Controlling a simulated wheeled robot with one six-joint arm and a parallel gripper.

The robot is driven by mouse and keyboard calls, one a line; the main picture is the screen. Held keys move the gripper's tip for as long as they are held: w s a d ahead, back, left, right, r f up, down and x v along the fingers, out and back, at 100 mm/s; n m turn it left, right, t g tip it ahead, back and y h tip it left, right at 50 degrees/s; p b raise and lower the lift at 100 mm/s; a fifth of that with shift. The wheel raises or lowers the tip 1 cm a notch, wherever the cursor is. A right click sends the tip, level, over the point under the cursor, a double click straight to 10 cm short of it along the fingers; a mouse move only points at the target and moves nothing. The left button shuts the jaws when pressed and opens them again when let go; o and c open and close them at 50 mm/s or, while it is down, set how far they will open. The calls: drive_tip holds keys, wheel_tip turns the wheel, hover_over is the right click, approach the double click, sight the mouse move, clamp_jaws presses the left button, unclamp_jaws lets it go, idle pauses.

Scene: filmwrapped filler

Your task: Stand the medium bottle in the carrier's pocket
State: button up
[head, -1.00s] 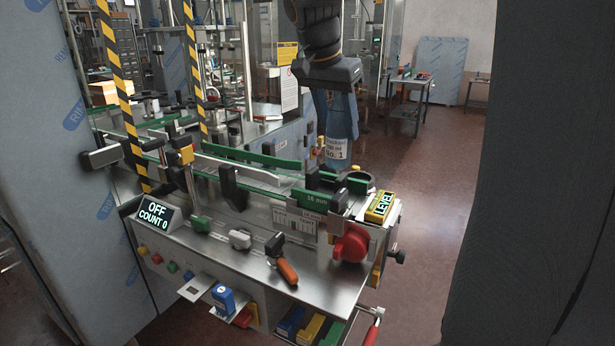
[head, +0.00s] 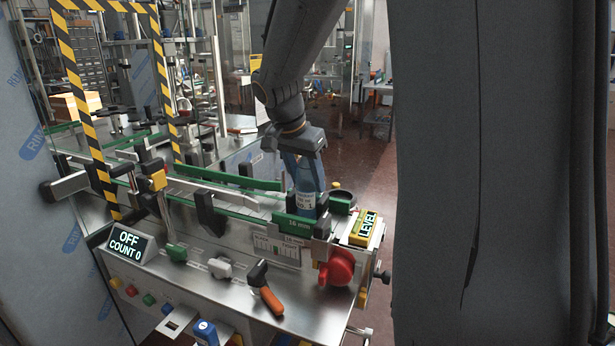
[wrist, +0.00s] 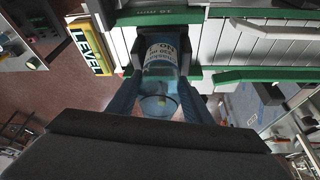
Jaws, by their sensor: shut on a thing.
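My gripper (head: 298,162) points down and is shut on a blue, clear bottle (head: 306,188) with a white label. The bottle looks roughly upright at the right end of the conveyor, behind the green "16 mm" block (head: 298,224), which hides its base. In the wrist view the bottle (wrist: 160,72) lies between the blue fingers of my gripper (wrist: 161,98). A dark holder, perhaps the carrier, shows beside its far end (wrist: 121,46). I cannot tell whether the bottle is inside a pocket or touching its floor.
A dark round cup (head: 340,204) stands right of the bottle. A yellow LEVEL box (head: 367,229) and a red knob (head: 338,269) sit at the machine's right end. Green guide rails (head: 225,177) run left. A black-and-yellow striped frame (head: 85,115) stands at the left.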

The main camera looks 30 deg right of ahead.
drive_tip(key=shift+f, duration=0.2)
drive_tip(key=shift+f, duration=0.15)
drive_tip(key=o, duration=1.1)
drive_tip(key=shift+c, duration=0.2)
